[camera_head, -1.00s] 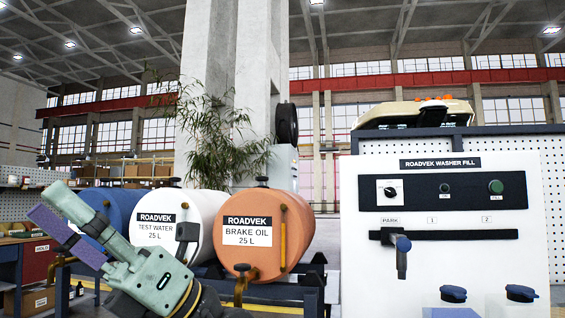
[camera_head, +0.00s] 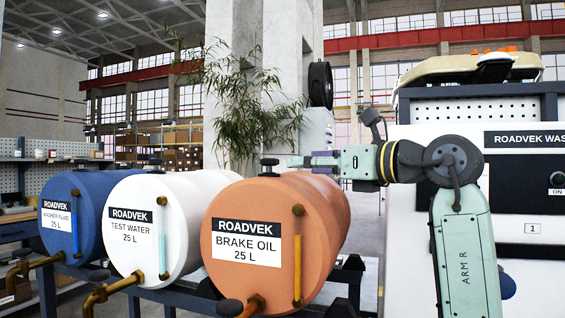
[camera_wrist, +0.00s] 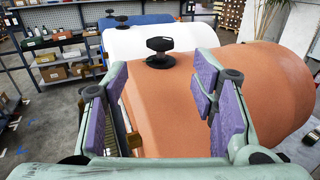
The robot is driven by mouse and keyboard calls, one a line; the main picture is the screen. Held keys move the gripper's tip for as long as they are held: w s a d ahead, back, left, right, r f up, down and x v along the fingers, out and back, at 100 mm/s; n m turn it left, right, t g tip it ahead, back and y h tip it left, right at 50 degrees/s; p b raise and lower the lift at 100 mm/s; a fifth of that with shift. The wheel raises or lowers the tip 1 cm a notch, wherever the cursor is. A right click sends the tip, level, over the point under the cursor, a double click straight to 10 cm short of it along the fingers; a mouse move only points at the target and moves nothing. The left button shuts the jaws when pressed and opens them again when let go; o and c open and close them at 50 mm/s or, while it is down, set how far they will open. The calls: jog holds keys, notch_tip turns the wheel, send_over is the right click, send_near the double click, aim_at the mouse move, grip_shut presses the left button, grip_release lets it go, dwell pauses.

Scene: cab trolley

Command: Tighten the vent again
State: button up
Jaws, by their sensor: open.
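The orange brake oil drum (camera_head: 225,215) has a black vent knob (camera_head: 270,166) on top near its front end. In the wrist view the vent (camera_wrist: 160,46) stands upright on the orange drum (camera_wrist: 165,105), ahead of and between my fingers. My gripper (camera_head: 305,161) is level just right of the vent, pointing left at it. Its purple-padded fingers (camera_wrist: 165,85) are spread wide with nothing between them. The vent appears apart from both pads. How far the vent is screwed in cannot be told.
A white test water drum (camera_head: 135,255) and a blue washer fluid drum (camera_head: 62,240) stand to the left, with similar black knobs on top. Brass pipes and taps (camera_head: 100,295) jut from the drum fronts. A plant (camera_head: 235,105) rises behind. The washer fill panel (camera_head: 530,200) is at right.

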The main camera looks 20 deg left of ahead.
aim_at(276, 160)
jog(key=shift+w+r, duration=0.1)
jog(key=shift+w, duration=0.15)
jog(key=shift+w+a, duration=0.1)
jog(key=shift+a, duration=0.15)
jog(key=p+x, duration=0.3)
jog(key=x, duration=0.6)
jog(key=shift+a+r+p, duration=0.1)
jog(key=shift+a+p, duration=0.05)
jog(key=shift+p, duration=0.2)
jog(key=shift+w+a, duration=0.15)
jog(key=shift+a, duration=0.25)
jog(key=c, duration=1.1)
